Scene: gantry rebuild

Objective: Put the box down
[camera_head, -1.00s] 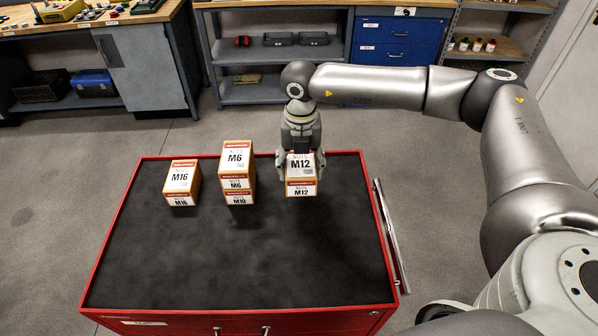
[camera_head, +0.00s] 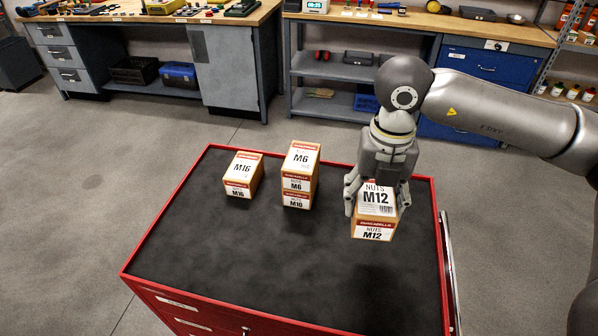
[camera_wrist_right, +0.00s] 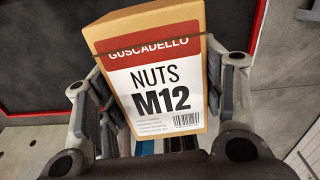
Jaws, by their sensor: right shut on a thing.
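The white-and-tan "NUTS M12" box (camera_head: 374,226) is held by my right gripper (camera_head: 376,206) over the right part of the red cabinet's black top (camera_head: 220,255). A dark shadow lies on the top below the box, and the box appears to be clear of the surface. In the right wrist view the M12 box (camera_wrist_right: 155,75) sits between the fingers, its label facing the camera and slightly tilted. My left gripper is not in view.
An M16 box (camera_head: 242,173) stands at the back left of the top. An M6 box (camera_head: 301,160) sits on an M10 box (camera_head: 296,199) beside it. The front and left of the top are bare. Workbenches stand behind, across the floor.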

